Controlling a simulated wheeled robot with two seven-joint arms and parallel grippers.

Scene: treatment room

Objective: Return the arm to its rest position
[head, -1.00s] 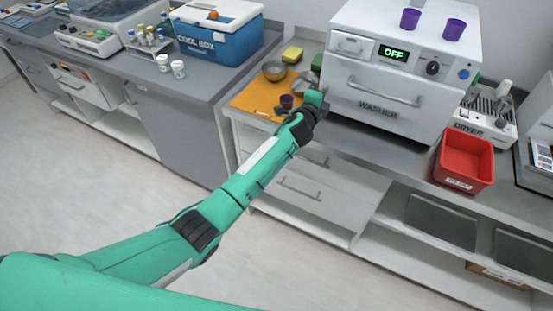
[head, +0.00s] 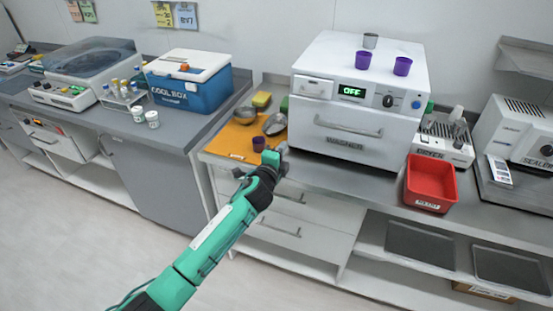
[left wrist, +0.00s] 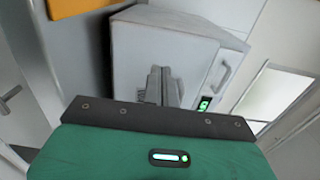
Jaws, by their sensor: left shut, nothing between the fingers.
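My left arm, green with black joints, reaches in from the bottom of the head view. Its gripper (head: 281,150) is by the lower left corner of the white washer (head: 350,153), over the counter's front edge. In the left wrist view the two grey fingers (left wrist: 163,85) are together with nothing between them. I cannot tell whether the gripper touches the washer. My right gripper is not in view.
An orange mat (head: 222,142) with bowls and a purple cup (head: 258,143) lies left of the gripper. A red bin (head: 431,185) stands right of the washer. Purple cups stand on the washer's top. A blue cool box (head: 190,85) is on the left counter. The floor in front is clear.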

